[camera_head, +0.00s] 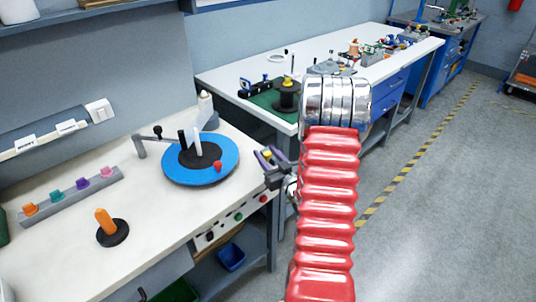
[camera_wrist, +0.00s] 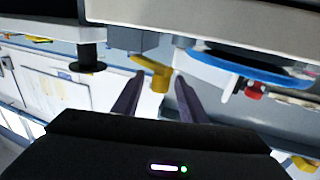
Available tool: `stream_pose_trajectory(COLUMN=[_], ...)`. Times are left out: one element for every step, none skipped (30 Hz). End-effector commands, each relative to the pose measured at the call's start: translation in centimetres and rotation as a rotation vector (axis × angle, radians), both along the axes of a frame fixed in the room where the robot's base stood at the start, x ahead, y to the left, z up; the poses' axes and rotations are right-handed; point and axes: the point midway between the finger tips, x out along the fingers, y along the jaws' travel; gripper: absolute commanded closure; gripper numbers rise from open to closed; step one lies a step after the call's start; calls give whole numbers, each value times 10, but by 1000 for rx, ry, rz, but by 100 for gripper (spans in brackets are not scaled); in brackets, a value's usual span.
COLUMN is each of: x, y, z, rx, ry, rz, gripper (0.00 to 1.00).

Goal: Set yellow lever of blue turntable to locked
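The blue turntable (camera_head: 173,170) lies on the near white workbench, with a black centre, an upright white peg, a black peg and a red knob. In the wrist view its blue disc (camera_wrist: 245,64) is at upper right, near the red knob (camera_wrist: 254,93). The yellow lever (camera_wrist: 159,78) shows in the wrist view on a grey block; I cannot make it out in the head view. My gripper (camera_head: 268,160) is at the bench's right edge, right of the turntable. In the wrist view its fingers (camera_wrist: 159,76) are apart, with the lever visible between the tips; depth is unclear.
A row of coloured knobs on a grey bar (camera_head: 72,195) and an orange peg on a black base (camera_head: 113,234) stand left on the bench. A button panel (camera_head: 230,220) is on its front.

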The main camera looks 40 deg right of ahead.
Motion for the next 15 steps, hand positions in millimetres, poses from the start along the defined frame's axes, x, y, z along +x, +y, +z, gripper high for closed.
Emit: stream_pose_trajectory(x=[0,0,0,0,0,0,0,0,0,0,0,0,0,0,0], y=[0,0,0,0,0,0,0,0,0,0,0,0,0,0,0], z=[0,0,0,0,0,0,0,0,0,0,0,0,0,0,0], rx=[0,0,0,0,0,0,0,0,0,0,0,0,0,0,0], ry=[0,0,0,0,0,1,1,1,1,1,1,1,1,1,1], rz=[0,0,0,0,0,0,0,0,1,1,1,1,1,1,1], gripper=[61,61,61,61,63,66,68,70,73,75,77,80,82,84,87])
